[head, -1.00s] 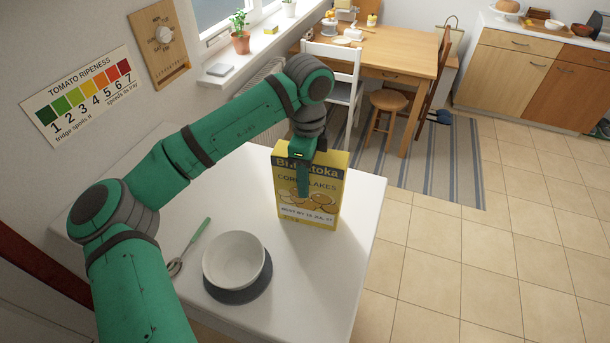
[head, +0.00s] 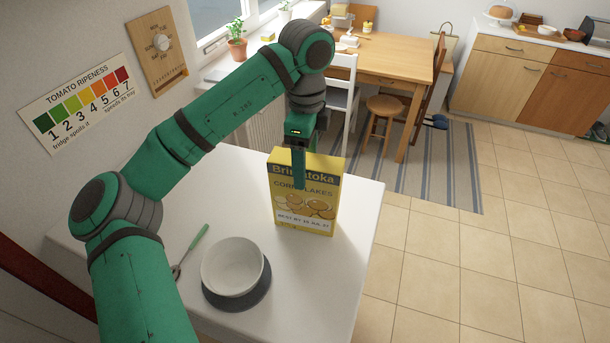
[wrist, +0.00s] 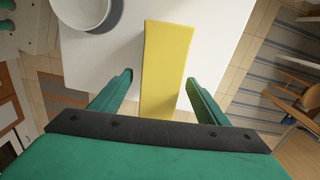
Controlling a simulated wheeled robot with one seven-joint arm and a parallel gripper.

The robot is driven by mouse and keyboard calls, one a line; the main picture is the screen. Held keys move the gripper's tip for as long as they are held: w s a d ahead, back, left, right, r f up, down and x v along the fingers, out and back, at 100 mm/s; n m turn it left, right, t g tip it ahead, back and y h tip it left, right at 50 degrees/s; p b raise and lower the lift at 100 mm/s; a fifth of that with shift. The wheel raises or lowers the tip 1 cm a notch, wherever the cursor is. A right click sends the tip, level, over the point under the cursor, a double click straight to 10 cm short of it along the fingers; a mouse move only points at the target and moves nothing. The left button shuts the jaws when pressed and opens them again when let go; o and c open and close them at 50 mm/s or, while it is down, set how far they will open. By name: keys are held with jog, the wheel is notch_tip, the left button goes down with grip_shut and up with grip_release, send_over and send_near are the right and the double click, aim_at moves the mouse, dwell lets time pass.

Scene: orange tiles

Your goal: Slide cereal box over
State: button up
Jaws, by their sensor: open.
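The yellow cereal box (head: 305,205) stands upright on the white table (head: 345,255) in the head view. Its printed front faces me. In the wrist view the yellow top of the box (wrist: 165,60) lies between my two open fingers, with a gap on each side. My gripper (wrist: 160,88) is open above the box. In the head view my gripper (head: 300,182) shows one finger in front of the box's upper front; the other finger is hidden behind the box.
A white bowl (head: 232,266) sits on a dark round mat (head: 258,297), left of and nearer than the box. A spoon with a green handle (head: 199,237) lies left of the bowl. The table's right edge (head: 371,238) is close to the box.

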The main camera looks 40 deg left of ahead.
jog(key=shift+d+r, duration=0.1)
jog(key=shift+r, duration=1.8)
